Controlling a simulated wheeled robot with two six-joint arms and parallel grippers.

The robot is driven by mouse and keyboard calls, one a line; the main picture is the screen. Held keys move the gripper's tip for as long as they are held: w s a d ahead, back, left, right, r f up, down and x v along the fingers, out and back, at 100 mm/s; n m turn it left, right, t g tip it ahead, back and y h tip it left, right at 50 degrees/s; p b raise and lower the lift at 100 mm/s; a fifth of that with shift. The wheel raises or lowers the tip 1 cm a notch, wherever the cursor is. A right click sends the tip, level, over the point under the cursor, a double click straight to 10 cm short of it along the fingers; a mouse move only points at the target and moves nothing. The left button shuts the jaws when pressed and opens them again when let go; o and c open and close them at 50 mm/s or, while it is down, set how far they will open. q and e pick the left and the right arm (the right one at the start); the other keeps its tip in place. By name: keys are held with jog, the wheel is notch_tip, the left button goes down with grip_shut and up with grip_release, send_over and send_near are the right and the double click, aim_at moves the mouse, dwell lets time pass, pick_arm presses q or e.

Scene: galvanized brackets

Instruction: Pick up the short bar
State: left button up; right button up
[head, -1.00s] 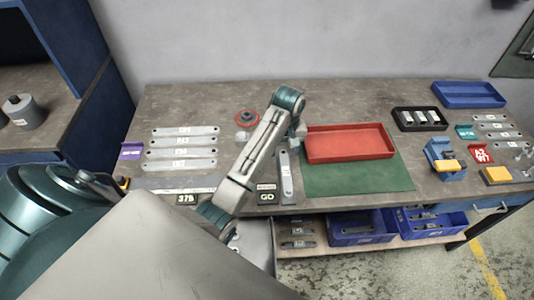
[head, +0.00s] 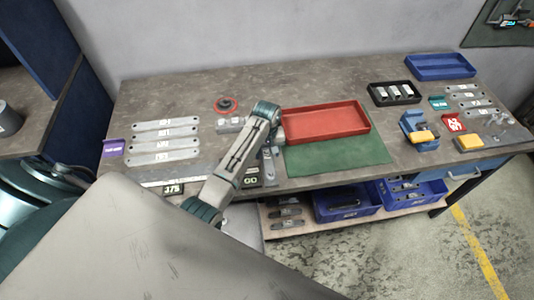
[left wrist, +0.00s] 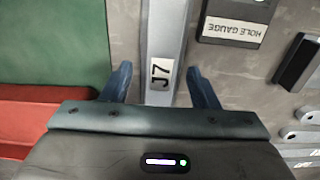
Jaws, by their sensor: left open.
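A grey metal bar labelled J7 (left wrist: 160,60) lies on the bench, running away from the left fingers in the left wrist view. In the head view the bar (head: 269,168) lies left of the green mat, partly hidden by my left arm. My left gripper (left wrist: 160,86) is open, with one finger on each side of the bar in the wrist view. I cannot tell how far above the bar the fingertips are. In the head view the left gripper is mostly hidden behind its own arm. My right gripper is not in view.
A red tray (head: 325,123) stands on the green mat (head: 336,160) beside the bar. A hole gauge block (left wrist: 235,22) lies close on the bar's other side. Several longer labelled bars (head: 165,142) lie at the left. A blue vise (head: 418,131) stands at the right.

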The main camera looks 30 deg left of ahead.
pick_arm(q)
jog(key=shift+a, duration=0.1)
grip_shut()
